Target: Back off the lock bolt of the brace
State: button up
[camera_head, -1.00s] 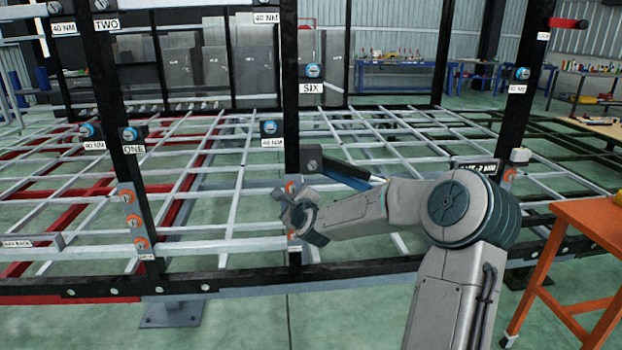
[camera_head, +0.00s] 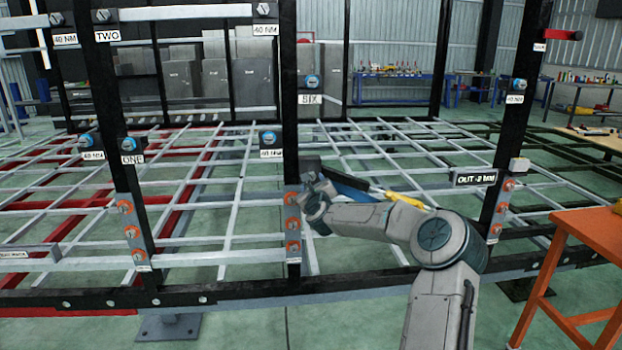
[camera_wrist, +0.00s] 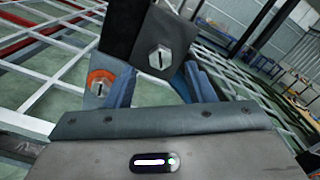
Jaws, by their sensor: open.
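The brace is a dark block (camera_head: 309,165) on the middle black post, with a blue bar (camera_head: 345,182) running right from it and a yellow part (camera_head: 405,199) further along. In the wrist view a silver hex bolt with a dark slot (camera_wrist: 160,58) sits on the dark block's end; I take it as the lock bolt. My gripper (camera_head: 314,196) is just below and in front of this block. In the wrist view its blue-grey fingers (camera_wrist: 160,84) are apart, with the bolt ahead between them. I see no contact. In the head view my gripper hides part of the block.
An orange-ringed bolt (camera_wrist: 99,82) is left of the lock bolt; several more line the posts. A sign (camera_head: 475,179) reads "OUT -2 MM" on the right post. The black lower rail (camera_head: 230,292) crosses in front. An orange table (camera_head: 590,230) stands at right.

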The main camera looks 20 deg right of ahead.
jog(key=shift+p+x, duration=0.3)
jog(key=shift+x, duration=2.15)
jog(key=shift+c, duration=0.3)
jog(key=c, duration=0.9)
